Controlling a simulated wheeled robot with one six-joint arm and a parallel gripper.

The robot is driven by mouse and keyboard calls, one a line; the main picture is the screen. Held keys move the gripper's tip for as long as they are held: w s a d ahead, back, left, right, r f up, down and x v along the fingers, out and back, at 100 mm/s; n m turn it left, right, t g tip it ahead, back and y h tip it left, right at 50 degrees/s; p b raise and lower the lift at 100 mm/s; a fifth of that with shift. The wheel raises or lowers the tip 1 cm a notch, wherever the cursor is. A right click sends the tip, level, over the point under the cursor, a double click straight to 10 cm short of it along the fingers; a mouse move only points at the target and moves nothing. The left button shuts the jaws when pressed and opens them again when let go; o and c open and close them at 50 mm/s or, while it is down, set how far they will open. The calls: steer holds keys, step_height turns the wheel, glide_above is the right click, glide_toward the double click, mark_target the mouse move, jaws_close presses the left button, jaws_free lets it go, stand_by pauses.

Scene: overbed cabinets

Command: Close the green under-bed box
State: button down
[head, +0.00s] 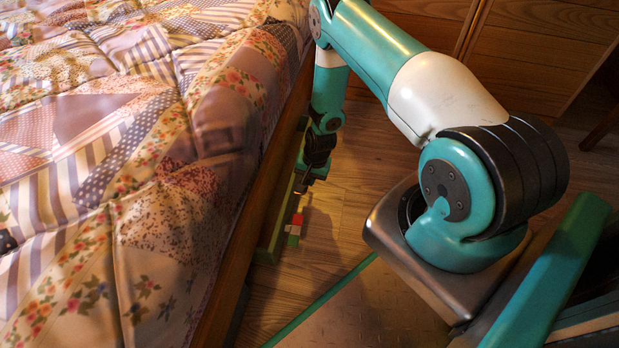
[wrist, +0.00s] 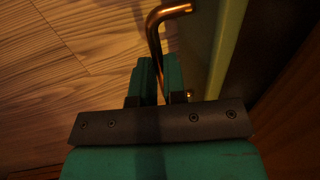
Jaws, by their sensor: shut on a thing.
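The green under-bed box (head: 272,232) shows in the head view as a narrow green strip along the bed's lower side, standing out a little from under the bed. Its pale green edge (wrist: 229,45) runs up the right of the wrist view. A bent copper-coloured handle (wrist: 154,32) shows beside that edge. My gripper (head: 299,186) is low beside the box, and its teal fingers (wrist: 159,72) are shut on the handle in the wrist view. The fingers hide part of the handle, and the bed hides most of the box.
The bed (head: 130,150) with a patchwork quilt fills the left. A small red, white and green object (head: 294,229) is close to the box's front. Wooden cabinets (head: 545,45) stand at the back right. Bare wood floor (head: 335,225) lies right of the box.

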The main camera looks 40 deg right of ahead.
steer(key=c, duration=1.2)
jaws_free()
steer(key=shift+d, duration=0.1)
steer(key=shift+r, duration=0.1)
steer(key=r+p, duration=0.3)
steer(key=r, duration=0.2)
steer(key=s+d+r+p, duration=0.1)
steer(key=r+p, duration=0.2)
steer(key=r, duration=0.3)
steer(key=s+d+r+p, duration=0.1)
steer(key=r+p, duration=0.2)
steer(key=r, duration=0.3)
steer(key=shift+s, duration=0.2)
